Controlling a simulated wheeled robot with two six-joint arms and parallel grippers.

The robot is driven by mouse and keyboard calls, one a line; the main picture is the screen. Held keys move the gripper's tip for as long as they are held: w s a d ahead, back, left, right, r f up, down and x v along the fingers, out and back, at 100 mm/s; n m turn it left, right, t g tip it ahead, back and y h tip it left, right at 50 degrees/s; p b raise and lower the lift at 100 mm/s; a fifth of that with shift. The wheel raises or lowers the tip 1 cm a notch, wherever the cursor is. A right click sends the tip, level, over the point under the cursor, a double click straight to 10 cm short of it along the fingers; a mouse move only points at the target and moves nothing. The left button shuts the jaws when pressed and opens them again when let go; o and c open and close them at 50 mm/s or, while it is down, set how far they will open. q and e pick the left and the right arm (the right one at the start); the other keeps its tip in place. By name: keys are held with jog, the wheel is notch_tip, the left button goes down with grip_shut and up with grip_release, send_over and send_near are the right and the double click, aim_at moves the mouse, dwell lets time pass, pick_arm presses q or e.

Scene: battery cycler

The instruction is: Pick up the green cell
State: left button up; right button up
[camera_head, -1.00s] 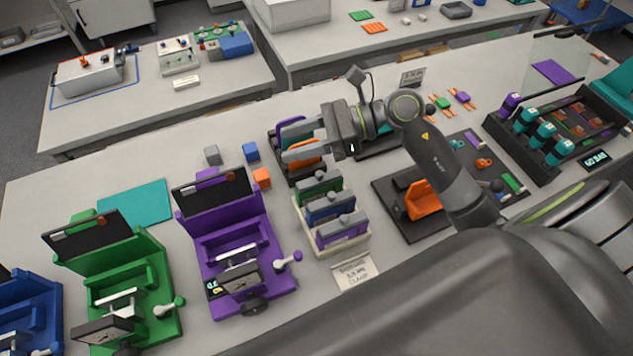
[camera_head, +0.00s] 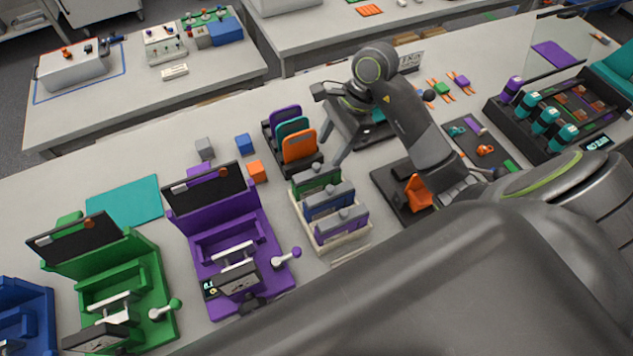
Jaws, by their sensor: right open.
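The green cell (camera_head: 314,182) is a flat, dark green block with a grey knob on top. It stands upright in the back slot of a cream tray (camera_head: 343,246). A blue cell (camera_head: 330,204) and a purple cell (camera_head: 342,226) stand in front of it in the same tray. My right gripper (camera_head: 333,154) is open and points down, just to the right of and above the green cell, and appears apart from it. One finger shows clearly; the other is hard to make out. My left gripper is not in view.
A black rack (camera_head: 284,162) with purple, teal and orange plates stands close behind the tray. Purple (camera_head: 233,240) and green (camera_head: 120,285) fixtures stand to the left. Small grey, blue and orange cubes lie behind. A dark board with an orange fixture (camera_head: 418,192) lies to the right.

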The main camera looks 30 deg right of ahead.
aim_at(321, 170)
jog(key=b+x, duration=0.2)
jog(key=x, duration=0.3)
jog(key=shift+f, duration=0.2)
jog(key=b+x, duration=0.2)
jog(key=x, duration=0.1)
jog(key=shift+f, duration=0.2)
jog(key=shift+a+f, duration=0.45)
jog(key=shift+f, duration=0.35)
grip_shut()
jog(key=shift+r, duration=0.1)
